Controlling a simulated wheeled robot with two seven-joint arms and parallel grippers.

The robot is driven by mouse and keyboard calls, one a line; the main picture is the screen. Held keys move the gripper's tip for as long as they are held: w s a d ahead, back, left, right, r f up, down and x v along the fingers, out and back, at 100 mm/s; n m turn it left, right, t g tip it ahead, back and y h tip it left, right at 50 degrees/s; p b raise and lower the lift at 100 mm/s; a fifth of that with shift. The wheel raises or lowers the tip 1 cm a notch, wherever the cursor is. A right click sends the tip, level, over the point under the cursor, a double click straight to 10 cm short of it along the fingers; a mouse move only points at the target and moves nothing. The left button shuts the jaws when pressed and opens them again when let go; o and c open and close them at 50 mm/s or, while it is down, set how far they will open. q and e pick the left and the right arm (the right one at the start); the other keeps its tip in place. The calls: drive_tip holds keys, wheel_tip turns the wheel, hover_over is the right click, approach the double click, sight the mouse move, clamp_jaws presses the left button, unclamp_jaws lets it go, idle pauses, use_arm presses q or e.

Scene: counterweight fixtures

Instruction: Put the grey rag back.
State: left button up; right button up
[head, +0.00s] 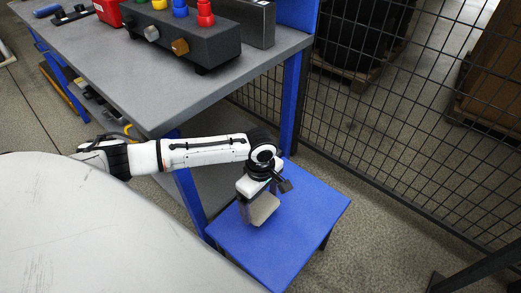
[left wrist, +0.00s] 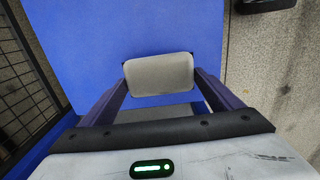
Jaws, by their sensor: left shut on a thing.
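The grey rag (head: 263,209) shows as a pale grey, rounded pad at the end of my left arm. It also shows in the left wrist view (left wrist: 158,73), between the two fingers. My left gripper (head: 257,203) points down and is shut on it, one finger at each side. The rag is over the small blue table (head: 312,208), near its left side. I cannot tell whether the rag touches the blue top. My right gripper is not in view.
A grey workbench (head: 150,75) with blue legs stands behind my left arm. It carries a dark box with coloured knobs (head: 185,35) and a red container (head: 108,11). A black mesh fence (head: 385,130) runs along the right. The rest of the blue top is bare.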

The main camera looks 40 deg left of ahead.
sight(260, 204)
use_arm(q)
wheel_tip(260, 204, down, 3)
drive_tip(key=shift+r+b, duration=0.15)
drive_tip(key=shift+b, duration=0.85)
drive_tip(key=shift+f+b, duration=0.4)
drive_tip(key=shift+b, duration=0.2)
wheel_tip(260, 204, down, 3)
drive_tip(key=b, duration=0.4)
drive_tip(key=shift+f+b, duration=0.1)
drive_tip(key=shift+b, duration=0.25)
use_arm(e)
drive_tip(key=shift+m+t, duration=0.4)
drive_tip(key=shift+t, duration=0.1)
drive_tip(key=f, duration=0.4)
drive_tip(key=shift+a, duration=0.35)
use_arm(q)
drive_tip(key=shift+f, duration=0.1)
drive_tip(key=o, duration=0.9)
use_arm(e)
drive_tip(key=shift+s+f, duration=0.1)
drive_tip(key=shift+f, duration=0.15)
